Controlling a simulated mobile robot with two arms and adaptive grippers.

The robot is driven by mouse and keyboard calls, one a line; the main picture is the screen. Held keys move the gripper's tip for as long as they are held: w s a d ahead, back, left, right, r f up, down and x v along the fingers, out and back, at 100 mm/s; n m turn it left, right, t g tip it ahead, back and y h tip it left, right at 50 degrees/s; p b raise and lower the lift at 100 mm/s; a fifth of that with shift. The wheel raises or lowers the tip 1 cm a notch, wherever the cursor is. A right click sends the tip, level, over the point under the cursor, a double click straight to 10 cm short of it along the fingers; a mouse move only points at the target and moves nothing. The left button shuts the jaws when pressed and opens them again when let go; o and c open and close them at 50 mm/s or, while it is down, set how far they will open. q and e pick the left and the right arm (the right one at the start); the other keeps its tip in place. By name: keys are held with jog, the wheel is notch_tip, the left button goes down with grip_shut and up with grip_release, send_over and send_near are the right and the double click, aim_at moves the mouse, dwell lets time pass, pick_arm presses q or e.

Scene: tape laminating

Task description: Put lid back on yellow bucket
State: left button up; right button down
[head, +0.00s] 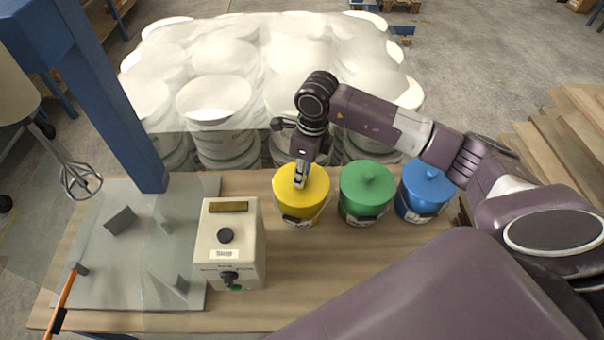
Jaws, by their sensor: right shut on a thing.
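The yellow bucket (298,221) stands on the wooden table, left of the green and blue buckets. Its yellow lid (288,180) lies over the top of the bucket; I cannot tell whether it is fully seated. My right gripper (300,183) points down at the middle of the lid and is shut on the lid's knob, which the fingers hide. My left gripper is not in view.
A green bucket (366,190) and a blue bucket (423,190) with lids on stand close by to the right. A control box (230,245) stands to the left. Wrapped white buckets (215,95) stand behind the table. The table front is partly bare.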

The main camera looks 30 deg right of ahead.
dwell(0.3)
jog(key=c, duration=1.2)
grip_release()
jog(key=shift+r, duration=0.1)
jog(key=shift+r+p, duration=1.95)
jog(key=shift+r, duration=1.5)
grip_shut()
